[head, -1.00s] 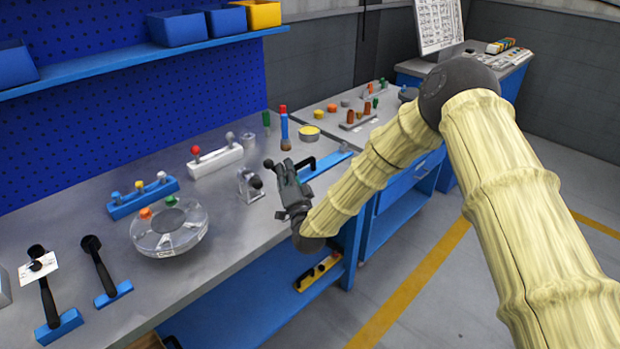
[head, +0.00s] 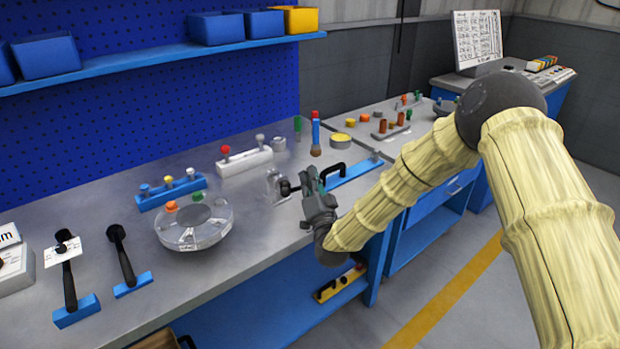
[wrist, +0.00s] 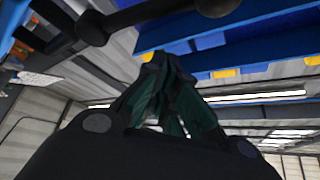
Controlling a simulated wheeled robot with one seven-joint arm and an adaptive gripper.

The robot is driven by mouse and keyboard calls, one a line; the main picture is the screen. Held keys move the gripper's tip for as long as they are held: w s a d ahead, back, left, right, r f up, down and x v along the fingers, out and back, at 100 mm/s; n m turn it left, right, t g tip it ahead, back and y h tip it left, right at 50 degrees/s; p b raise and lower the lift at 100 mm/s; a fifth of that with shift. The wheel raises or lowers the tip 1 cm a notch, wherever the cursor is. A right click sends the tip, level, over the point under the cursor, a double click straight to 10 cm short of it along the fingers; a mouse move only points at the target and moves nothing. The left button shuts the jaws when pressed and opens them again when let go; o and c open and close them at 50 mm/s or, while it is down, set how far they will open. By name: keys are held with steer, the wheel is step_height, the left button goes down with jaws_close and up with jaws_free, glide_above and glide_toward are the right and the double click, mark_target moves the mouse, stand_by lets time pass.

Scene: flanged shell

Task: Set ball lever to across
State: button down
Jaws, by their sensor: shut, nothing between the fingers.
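The ball lever is a dark rod with round black ends, on a small metal bracket (head: 273,184) near the bench's front edge. In the head view its black knob (head: 285,188) shows just left of my gripper (head: 310,174); my fingers hide part of the lever. In the wrist view the dark rod (wrist: 150,13) crosses the top, above the fingertips of my gripper (wrist: 155,62). My gripper is shut and empty, close beside the lever. I cannot tell whether they touch.
A clear round flanged housing (head: 195,228) stands left of the lever. A black handle (head: 333,173) and a blue rail (head: 355,174) are just right of my gripper. Two black levers on blue bases (head: 77,311) stand at the left. Switch blocks (head: 245,162) stand behind.

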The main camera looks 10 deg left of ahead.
step_height(320, 180, up, 4)
steer(key=d+r+p, duration=0.1)
steer(key=p, duration=0.1)
steer(key=s+d+f+b, duration=0.3)
steer(key=s+d+f, duration=0.3)
stand_by(0.4)
steer(key=shift+s+f, duration=0.1)
steer(key=s+d+f+n+g+h, duration=0.1)
steer(key=s+d+f+g+h, duration=0.15)
steer(key=s+d+f, duration=0.45)
steer(key=s+d+f+n+g+h+p, duration=0.15)
steer(key=s+f+g, duration=0.25)
steer(key=f, duration=0.8)
steer(key=s+d+f+g+h, duration=0.2)
steer(key=s+d+f+g, duration=0.3)
steer(key=f, duration=0.4)
steer(key=s+d+f+g+h, duration=0.1)
steer(key=s+d+f+g, duration=0.1)
steer(key=s+d, duration=0.4)
steer(key=s+d+f+g+h, duration=0.2)
steer(key=s+d, duration=0.4)
steer(key=s, duration=0.8)
steer(key=s+d+f+g+h, duration=0.1)
steer(key=s+d+f+g, duration=0.3)
steer(key=s, duration=0.6)
steer(key=d+n, duration=0.1)
steer(key=d, duration=0.1)
steer(key=shift+s+d+f+h+p, duration=0.25)
steer(key=shift+s+d+h+p, duration=0.05)
steer(key=shift+s+p, duration=0.1)
